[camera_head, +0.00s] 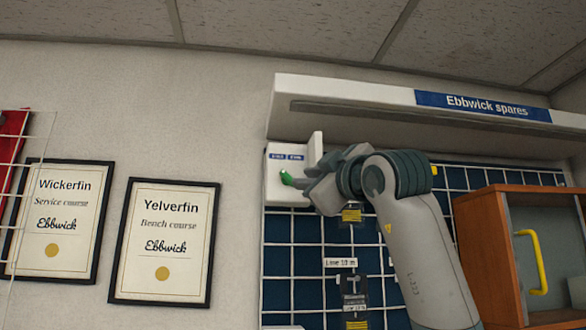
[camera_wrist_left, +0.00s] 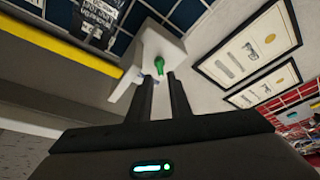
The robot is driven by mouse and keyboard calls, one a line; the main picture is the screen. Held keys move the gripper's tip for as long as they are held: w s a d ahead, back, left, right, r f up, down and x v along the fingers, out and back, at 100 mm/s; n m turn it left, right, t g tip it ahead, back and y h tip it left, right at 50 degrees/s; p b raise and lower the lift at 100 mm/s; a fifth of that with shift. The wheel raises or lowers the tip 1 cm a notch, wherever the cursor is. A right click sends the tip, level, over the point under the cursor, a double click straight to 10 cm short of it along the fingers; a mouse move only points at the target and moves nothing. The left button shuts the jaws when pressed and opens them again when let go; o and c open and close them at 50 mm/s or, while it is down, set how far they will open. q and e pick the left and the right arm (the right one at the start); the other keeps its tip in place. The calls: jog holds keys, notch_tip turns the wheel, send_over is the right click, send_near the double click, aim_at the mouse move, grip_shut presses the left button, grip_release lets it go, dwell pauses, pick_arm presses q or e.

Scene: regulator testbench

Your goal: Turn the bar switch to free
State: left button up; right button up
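The bar switch is a white box (camera_head: 279,190) on the wall grid with a green handle (camera_head: 287,178) on its front. Two small blue labels (camera_head: 286,157) sit above the handle; their words are too small to read surely. My left gripper (camera_head: 302,180) is right by the handle and hides part of the box. In the left wrist view the green handle (camera_wrist_left: 159,66) shows at the tips of my left gripper (camera_wrist_left: 160,77). Its fingers stand apart with a narrow gap, and I cannot tell whether they touch the handle. My right gripper is not in view.
A shelf (camera_head: 350,103) with a blue "Ebbwick spares" sign juts out above the switch. A wooden cabinet (camera_head: 490,250) with a yellow handle (camera_head: 533,262) stands at right. Labelled items (camera_head: 354,300) hang on the grid below. Framed certificates (camera_head: 165,240) hang at left.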

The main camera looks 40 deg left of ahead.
aim_at(290, 178)
pick_arm(q)
jog(key=p+x, duration=0.2)
jog(key=x, duration=0.3)
jog(key=shift+w+a+r+p, duration=0.15)
jog(key=shift+a+r+p, duration=0.1)
jog(key=shift+p, duration=0.1)
jog(key=shift+w+a+p, duration=0.3)
jog(key=shift+a, duration=0.45)
jog(key=shift+c, duration=0.6)
grip_shut()
